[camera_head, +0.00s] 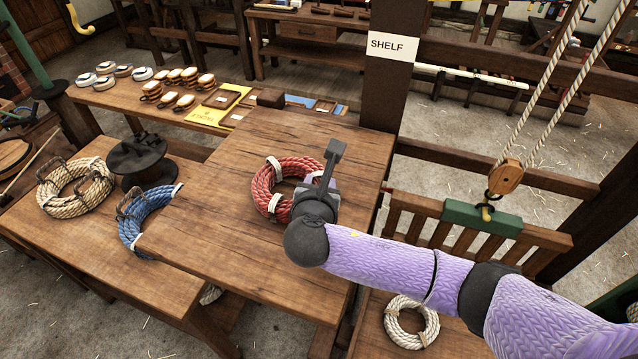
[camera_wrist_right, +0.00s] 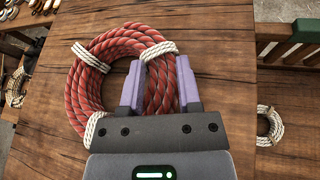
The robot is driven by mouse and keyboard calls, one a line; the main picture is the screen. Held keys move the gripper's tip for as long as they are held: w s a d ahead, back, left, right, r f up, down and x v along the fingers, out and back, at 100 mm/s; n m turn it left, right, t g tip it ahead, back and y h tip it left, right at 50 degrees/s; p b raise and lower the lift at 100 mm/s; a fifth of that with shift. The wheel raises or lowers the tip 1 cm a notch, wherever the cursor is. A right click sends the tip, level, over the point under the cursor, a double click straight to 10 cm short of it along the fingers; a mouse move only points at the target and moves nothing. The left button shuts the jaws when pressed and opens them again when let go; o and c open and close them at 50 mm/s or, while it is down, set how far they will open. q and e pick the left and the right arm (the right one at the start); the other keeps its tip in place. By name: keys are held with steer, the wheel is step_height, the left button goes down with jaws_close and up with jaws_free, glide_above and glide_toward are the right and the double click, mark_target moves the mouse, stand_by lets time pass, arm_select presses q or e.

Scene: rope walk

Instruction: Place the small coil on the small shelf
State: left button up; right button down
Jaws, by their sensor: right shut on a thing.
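A red rope coil (camera_head: 265,190) with white bindings lies on the raised wooden board (camera_head: 230,235) in the head view. My right gripper (camera_head: 318,182) is at the coil's right side. In the right wrist view, the purple fingers of the gripper (camera_wrist_right: 160,64) are shut on the right part of the red coil (camera_wrist_right: 88,88). The coil looks flat on the wood; any lift cannot be told. A smaller white coil (camera_head: 391,325) lies on a lower wooden surface at right. A "SHELF" label (camera_head: 393,46) is on a post behind the board. My left gripper is not in view.
A blue coil (camera_head: 140,235) and a tan coil (camera_head: 60,205) lie on the lower bench at left, near a dark spool (camera_head: 138,158). A green-topped slatted wooden piece (camera_head: 465,221) hangs from a pulley (camera_head: 505,177) at right. The board's front is clear.

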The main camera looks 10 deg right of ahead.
steer(key=shift+c, duration=1.4)
jaws_free()
steer(key=shift+r, duration=0.1)
steer(key=p+v, duration=0.2)
steer(key=v, duration=0.9)
steer(key=shift+s+a+r, duration=0.15)
steer(key=shift+s+a, duration=0.05)
steer(key=shift+s, duration=0.15)
